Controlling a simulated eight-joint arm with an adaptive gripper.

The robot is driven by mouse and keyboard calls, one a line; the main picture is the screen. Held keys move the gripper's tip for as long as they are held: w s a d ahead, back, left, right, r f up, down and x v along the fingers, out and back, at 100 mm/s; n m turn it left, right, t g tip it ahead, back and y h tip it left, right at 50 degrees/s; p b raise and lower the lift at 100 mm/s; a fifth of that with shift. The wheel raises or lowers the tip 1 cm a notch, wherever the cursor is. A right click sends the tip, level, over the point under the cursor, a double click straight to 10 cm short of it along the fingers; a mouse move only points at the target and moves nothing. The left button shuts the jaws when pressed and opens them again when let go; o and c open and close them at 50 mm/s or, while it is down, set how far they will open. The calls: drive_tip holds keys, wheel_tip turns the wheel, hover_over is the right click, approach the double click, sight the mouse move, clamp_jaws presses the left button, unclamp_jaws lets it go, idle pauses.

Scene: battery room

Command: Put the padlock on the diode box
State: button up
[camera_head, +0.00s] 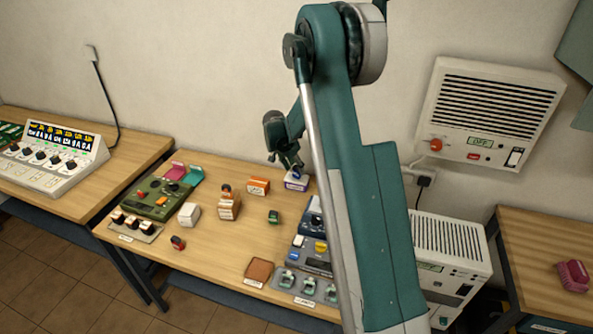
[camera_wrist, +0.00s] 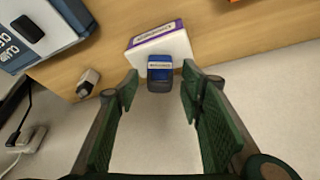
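A small blue and dark grey block (camera_wrist: 160,74), which looks like the padlock, is at a white box with purple edges (camera_wrist: 140,41) in the wrist view. It seems to rest on the box, overlapping its wall-side edge; exact contact is unclear. The box lettering is upside down and too small to read, so I cannot confirm it is the diode box. My gripper (camera_wrist: 160,88) is open, with one finger on each side of the block and gaps between. In the head view, my gripper (camera_head: 291,167) is just above the white-purple box (camera_head: 297,183) at the table's back edge.
Orange-white boxes (camera_head: 258,187) (camera_head: 229,207) stand left of it, with a small green item (camera_head: 274,216) in front. A red-black item (camera_head: 178,242) lies further forward. Blue-grey devices (camera_head: 310,250) are at the right, partly behind my arm. The wall is close behind.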

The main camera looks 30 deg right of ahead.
drive_tip(key=v, duration=0.9)
idle(0.6)
drive_tip(key=s+a+r+n+t+y, duration=0.1)
drive_tip(key=s+a+r+n, duration=0.2)
drive_tip(key=s+a+r, duration=0.5)
drive_tip(key=s+a+r+n+t+y, duration=0.1)
drive_tip(key=s+a+r+n+t, duration=0.2)
drive_tip(key=s+r, duration=0.9)
drive_tip(key=s+a+f+n+y, duration=0.1)
drive_tip(key=s+a+n, duration=0.2)
drive_tip(key=s, duration=1)
drive_tip(key=s+a+f+n+t+y, duration=0.1)
drive_tip(key=s+a+n, duration=0.3)
drive_tip(key=s+a, duration=0.4)
drive_tip(key=s, duration=0.6)
drive_tip(key=shift+n, duration=0.3)
